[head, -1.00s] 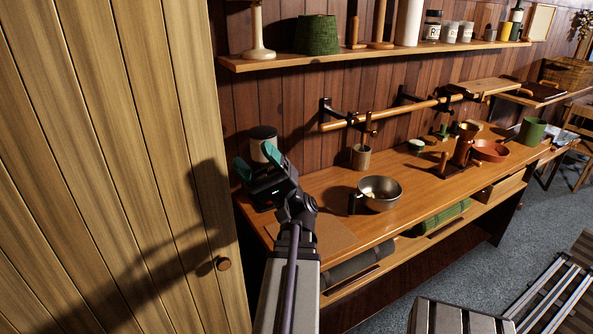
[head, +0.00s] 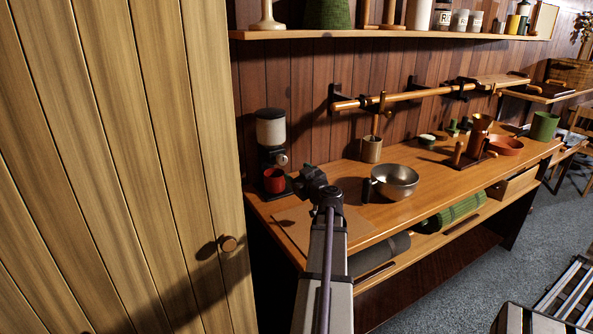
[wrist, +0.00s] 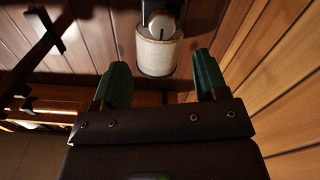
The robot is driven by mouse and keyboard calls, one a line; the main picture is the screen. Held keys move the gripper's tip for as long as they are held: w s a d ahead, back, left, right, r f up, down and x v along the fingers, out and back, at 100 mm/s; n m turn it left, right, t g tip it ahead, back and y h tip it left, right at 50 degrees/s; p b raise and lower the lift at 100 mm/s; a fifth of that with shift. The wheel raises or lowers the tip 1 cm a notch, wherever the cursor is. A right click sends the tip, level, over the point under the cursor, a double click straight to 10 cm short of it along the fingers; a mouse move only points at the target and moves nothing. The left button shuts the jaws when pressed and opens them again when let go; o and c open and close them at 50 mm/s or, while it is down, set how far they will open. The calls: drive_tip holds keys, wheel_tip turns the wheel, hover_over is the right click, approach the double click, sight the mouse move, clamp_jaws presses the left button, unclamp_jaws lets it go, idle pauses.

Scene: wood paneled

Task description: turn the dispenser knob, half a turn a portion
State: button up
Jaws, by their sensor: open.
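The dispenser (head: 270,132) stands at the left end of the workbench, with a pale canister above a black body. Its round silver knob (head: 282,159) is on the front. In the wrist view the dispenser appears upside down, with its canister (wrist: 160,56) between and beyond my fingers and the knob (wrist: 163,26) above it. A red cup (head: 274,180) sits under the dispenser. My gripper (wrist: 160,64) is open, its two green fingers apart and empty, not touching the knob. In the head view my gripper (head: 311,178) is right of the dispenser, its fingers mostly hidden.
A tall wooden cabinet (head: 130,150) stands close on the left. A metal bowl (head: 397,181) and a small wooden cup (head: 371,149) are on the workbench (head: 440,185) to the right. A wall rail (head: 430,93) and a shelf (head: 380,34) are above.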

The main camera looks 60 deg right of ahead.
sight(283, 161)
drive_tip(key=x, duration=1.1)
drive_tip(key=shift+a+r, duration=0.1)
drive_tip(key=shift+r, duration=0.05)
drive_tip(key=c, duration=0.9)
